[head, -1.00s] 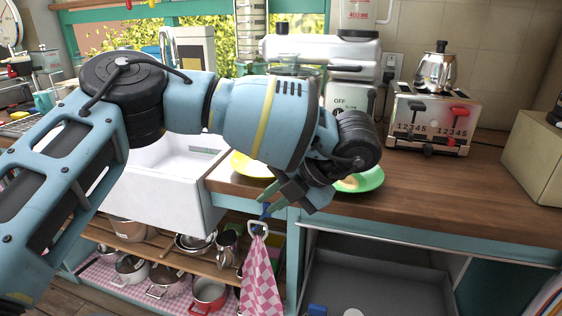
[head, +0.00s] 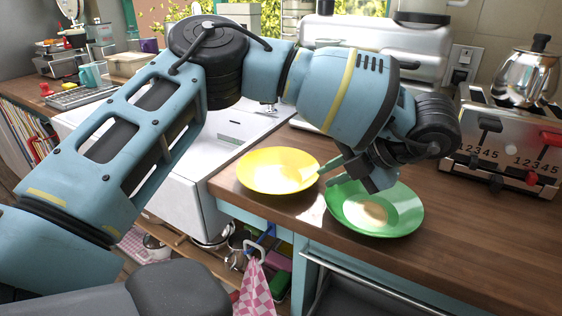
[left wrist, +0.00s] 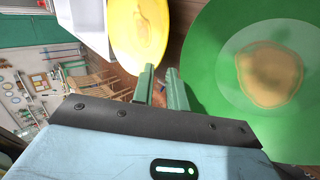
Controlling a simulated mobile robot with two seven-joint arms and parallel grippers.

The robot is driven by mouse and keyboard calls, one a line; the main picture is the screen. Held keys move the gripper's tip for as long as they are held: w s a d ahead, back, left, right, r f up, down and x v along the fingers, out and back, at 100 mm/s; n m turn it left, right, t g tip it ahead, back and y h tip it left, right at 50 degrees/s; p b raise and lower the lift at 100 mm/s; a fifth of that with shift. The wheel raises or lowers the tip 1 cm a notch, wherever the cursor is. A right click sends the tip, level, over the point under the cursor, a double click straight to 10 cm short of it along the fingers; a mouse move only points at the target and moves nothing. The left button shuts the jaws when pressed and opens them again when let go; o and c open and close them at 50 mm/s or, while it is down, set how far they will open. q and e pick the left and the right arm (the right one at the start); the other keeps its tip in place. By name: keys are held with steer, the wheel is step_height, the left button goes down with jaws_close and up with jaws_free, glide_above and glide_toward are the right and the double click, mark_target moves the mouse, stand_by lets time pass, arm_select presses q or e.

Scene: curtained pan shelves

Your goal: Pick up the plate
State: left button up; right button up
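A yellow plate (head: 266,181) lies on the wooden counter near the sink. My left gripper (head: 331,177) is between the two plates, close to the green plate's left rim. In the left wrist view its two green fingers (left wrist: 160,82) stand a small gap apart, with nothing seen between them. The yellow plate (left wrist: 137,30) is to their left and the green plate (left wrist: 205,65) to their right. I cannot tell whether a finger touches the green rim. My right gripper is not in view.
A toaster (head: 500,150) with a metal pot (head: 525,75) on it stands at the right on the counter (head: 470,240). A white sink (head: 185,195) is to the left. A pink checked towel (head: 254,292) hangs below the front edge. The counter right of the green plate is clear.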

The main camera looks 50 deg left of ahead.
mark_target(308, 185)
arm_select(q)
steer(key=shift+x, duration=0.95)
steer(key=shift+w+a+f, duration=0.1)
steer(key=shift+a+f, duration=0.05)
steer(key=shift+f, duration=0.05)
steer(key=b+x, duration=0.1)
steer(key=x, duration=0.3)
steer(key=shift+a, duration=0.1)
steer(key=shift+a+f, duration=0.2)
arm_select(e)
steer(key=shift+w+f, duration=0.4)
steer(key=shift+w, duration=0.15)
arm_select(q)
jaws_close()
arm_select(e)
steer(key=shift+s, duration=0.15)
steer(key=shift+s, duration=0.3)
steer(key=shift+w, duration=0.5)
